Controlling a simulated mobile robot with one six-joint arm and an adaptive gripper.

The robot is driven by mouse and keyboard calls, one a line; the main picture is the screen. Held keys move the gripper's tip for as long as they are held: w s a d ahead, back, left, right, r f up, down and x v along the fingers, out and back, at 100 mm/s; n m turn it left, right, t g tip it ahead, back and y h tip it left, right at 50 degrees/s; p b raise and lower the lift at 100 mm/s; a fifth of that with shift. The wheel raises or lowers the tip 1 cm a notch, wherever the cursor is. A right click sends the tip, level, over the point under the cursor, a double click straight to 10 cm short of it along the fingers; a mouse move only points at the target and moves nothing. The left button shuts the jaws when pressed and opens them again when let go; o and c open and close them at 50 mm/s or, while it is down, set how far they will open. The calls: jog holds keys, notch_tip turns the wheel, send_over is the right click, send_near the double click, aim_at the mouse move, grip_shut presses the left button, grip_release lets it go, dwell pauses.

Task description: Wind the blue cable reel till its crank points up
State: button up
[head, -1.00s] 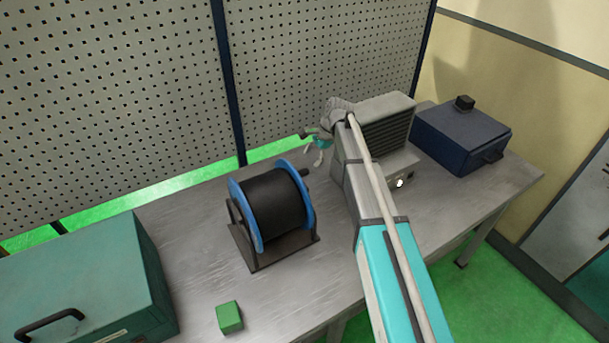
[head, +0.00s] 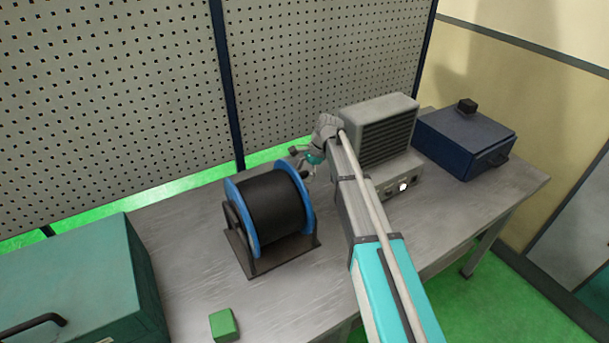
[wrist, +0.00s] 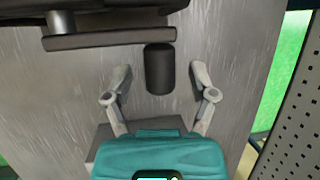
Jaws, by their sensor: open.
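The blue cable reel (head: 236,197), with blue flanges and a black drum, stands in a dark frame on the bench. In the wrist view, its flat dark crank arm (wrist: 110,38) runs across the top, with a black handle (wrist: 160,72) at its right end, pointing at my gripper. My gripper (head: 304,171) is at the reel's right side in the head view. In the wrist view, my gripper (wrist: 160,78) is open, one finger on each side of the handle, with gaps showing on both sides.
A grey vented unit (head: 378,128) stands close to the right of my arm. A dark blue box (head: 460,143) is farther right. A teal case (head: 80,275) and a green block (head: 224,325) are at front left. A perforated panel (head: 110,110) rises behind the bench.

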grip_shut()
dwell(0.4)
jog(key=shift+d, duration=0.2)
